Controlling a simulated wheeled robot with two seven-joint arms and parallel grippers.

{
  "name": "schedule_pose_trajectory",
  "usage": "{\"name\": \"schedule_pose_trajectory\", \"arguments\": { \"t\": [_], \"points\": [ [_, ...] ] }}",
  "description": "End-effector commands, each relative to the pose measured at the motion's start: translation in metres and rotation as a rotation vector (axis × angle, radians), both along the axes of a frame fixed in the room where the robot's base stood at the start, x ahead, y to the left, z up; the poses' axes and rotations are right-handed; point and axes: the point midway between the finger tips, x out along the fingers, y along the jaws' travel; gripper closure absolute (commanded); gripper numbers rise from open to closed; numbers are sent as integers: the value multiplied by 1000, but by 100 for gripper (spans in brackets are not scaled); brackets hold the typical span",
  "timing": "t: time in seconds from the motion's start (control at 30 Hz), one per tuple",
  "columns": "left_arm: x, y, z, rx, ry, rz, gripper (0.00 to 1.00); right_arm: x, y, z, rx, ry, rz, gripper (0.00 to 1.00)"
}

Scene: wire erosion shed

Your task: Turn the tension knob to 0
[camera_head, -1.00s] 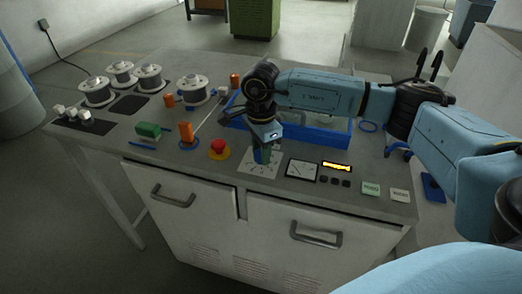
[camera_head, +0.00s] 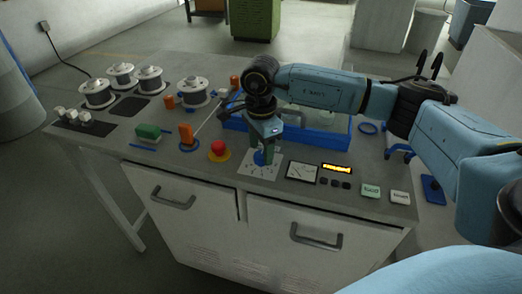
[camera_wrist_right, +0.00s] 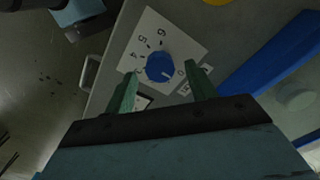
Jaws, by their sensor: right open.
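The tension knob (camera_head: 260,158) is a round blue knob on a white dial plate (camera_head: 246,167) on the bench top. In the right wrist view the knob (camera_wrist_right: 159,67) sits beyond and between my fingertips, with the digits 6, 5 and 4 and a 0 around it. A pale mark shows on the knob's lower right side, but its exact reading is unclear. My right gripper (camera_head: 262,149) points down just above the knob. Its green fingers (camera_wrist_right: 162,80) are open, apart from the knob, with nothing between them. My left gripper is out of view.
A red emergency button (camera_head: 218,147) is left of the dial. A meter (camera_head: 302,172) and a lit display (camera_head: 337,168) are to its right. A blue-walled tray (camera_head: 318,138) lies behind.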

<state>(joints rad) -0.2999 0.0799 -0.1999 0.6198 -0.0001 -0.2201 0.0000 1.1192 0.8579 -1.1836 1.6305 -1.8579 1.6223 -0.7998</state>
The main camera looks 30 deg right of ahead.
Motion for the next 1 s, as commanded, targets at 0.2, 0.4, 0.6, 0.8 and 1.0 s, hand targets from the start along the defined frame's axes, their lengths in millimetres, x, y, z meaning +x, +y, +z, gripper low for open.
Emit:
{"name": "schedule_pose_trajectory", "arguments": {
  "t": [0.2, 0.4, 0.6, 0.8, 1.0],
  "points": [
    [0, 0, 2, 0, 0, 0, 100, 1, 0, 51, 1, -6, 0, 44],
    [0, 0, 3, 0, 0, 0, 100, 1, 0, 92, 1, -5, 0, 44],
    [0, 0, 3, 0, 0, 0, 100, 1, 0, 113, 1, -3, 0, 44],
    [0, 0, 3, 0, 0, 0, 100, 0, 0, 117, 0, -2, 0, 44],
    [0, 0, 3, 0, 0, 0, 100, 0, 0, 117, 1, -2, 0, 44]
  ]
}}
